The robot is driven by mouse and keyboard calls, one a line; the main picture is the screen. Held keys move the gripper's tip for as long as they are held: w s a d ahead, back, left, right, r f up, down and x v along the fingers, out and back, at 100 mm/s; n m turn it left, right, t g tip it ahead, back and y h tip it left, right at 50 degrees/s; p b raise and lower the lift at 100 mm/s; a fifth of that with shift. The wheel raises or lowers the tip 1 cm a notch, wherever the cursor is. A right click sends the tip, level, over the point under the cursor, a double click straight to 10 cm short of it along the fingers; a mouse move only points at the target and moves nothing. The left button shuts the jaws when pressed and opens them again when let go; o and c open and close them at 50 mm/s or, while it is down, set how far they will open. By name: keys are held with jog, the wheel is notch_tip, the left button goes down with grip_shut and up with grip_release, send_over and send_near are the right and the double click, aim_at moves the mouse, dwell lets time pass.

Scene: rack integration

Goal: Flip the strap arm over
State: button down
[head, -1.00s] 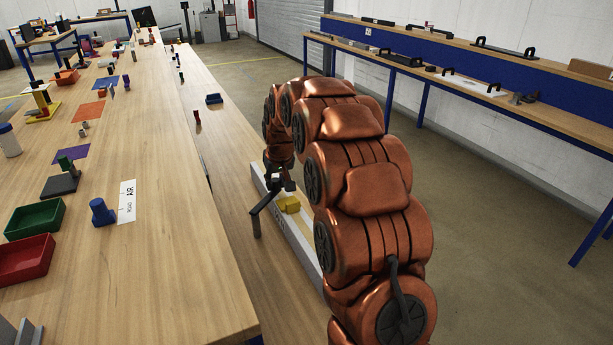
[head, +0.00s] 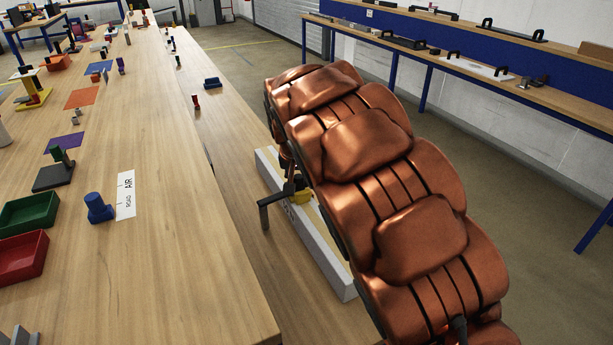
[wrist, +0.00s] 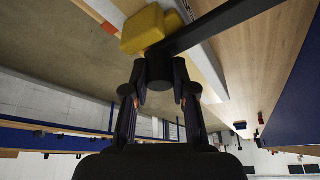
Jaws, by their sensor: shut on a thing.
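The strap arm is a long dark bar with a round hub. In the wrist view its hub (wrist: 160,68) sits between my fingertips and its bar runs to the upper right. In the head view the strap arm (head: 275,197) sticks out to the left of my gripper (head: 291,184), with a short post pointing down at its outer end. My gripper (wrist: 160,85) is shut on the hub. A yellow block (wrist: 146,28) is just beyond the hub; in the head view the yellow block (head: 303,204) is beside the gripper. My arm hides much of the gripper.
A long pale rail (head: 335,262) lies on the lower bench under the gripper. The raised worktop at left holds a blue peg piece (head: 98,209), a green bin (head: 28,213) and a red bin (head: 20,256). A blue block (head: 212,83) lies farther along the lower bench.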

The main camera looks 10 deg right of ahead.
jog(key=shift+r, duration=0.1)
jog(key=c, duration=0.9)
grip_release()
jog(key=shift+c, duration=0.2)
jog(key=v, duration=1.2)
